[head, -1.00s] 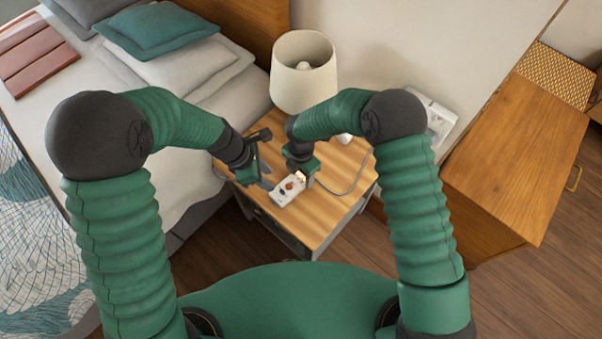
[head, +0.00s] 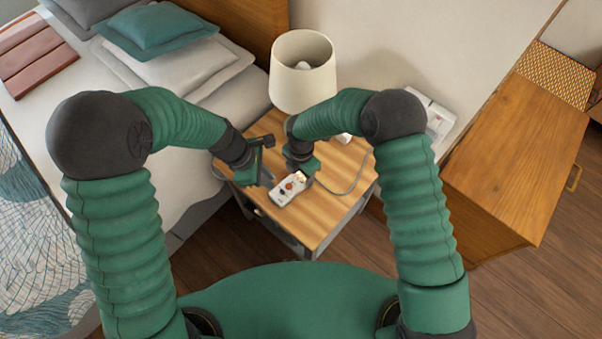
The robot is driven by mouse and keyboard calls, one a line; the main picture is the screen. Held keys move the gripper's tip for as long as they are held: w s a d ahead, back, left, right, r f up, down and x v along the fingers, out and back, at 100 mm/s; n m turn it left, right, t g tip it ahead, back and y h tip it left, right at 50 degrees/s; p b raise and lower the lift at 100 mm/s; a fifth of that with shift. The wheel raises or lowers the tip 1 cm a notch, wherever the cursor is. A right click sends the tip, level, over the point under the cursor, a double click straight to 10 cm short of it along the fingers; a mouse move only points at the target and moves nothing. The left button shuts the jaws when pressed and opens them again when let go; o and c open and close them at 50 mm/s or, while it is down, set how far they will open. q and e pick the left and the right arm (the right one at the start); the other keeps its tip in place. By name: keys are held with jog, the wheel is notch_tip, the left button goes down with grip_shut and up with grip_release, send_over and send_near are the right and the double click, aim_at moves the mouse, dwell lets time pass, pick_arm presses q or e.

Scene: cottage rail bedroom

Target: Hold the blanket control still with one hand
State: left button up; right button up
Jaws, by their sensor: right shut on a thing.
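The blanket control (head: 287,190), a small white handset with a red-orange knob and a dark switch, lies on the wooden nightstand (head: 325,222) near its front left edge. My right gripper (head: 299,180) is at the control's far right end and shut on it; its fingertips are partly hidden by its own body. My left gripper (head: 262,176) is just left of the control, fingers pointing down and apart, with nothing seen between them. A grey cord curves from the control's side across the nightstand to the right.
A lamp (head: 302,82) with a cream shade stands at the back of the nightstand, close behind my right wrist. The bed (head: 190,195) with pillows is at the left. A wooden dresser (head: 515,165) is at the right. The nightstand's front right is clear.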

aim_at(291, 187)
pick_arm(q)
jog(key=m, duration=0.4)
jog(key=s+d+m, duration=0.1)
jog(key=m, duration=0.3)
jog(key=s+f+m+g, duration=0.1)
jog(key=m, duration=0.3)
jog(key=shift+s+d+y, duration=0.15)
jog(key=shift+d+y, duration=0.05)
jog(key=shift+y, duration=0.2)
grip_shut()
jog(key=w+n+y, duration=0.1)
jog(key=n, duration=0.8)
jog(key=w+d+n+y, duration=0.1)
jog(key=n, duration=0.8)
jog(key=w+d+n+y, duration=0.1)
jog(key=n, duration=0.9)
jog(key=shift+f+t, duration=0.3)
jog(key=shift+t, duration=0.1)
jog(key=shift+w+f, duration=0.1)
jog(key=shift+f, duration=2.35)
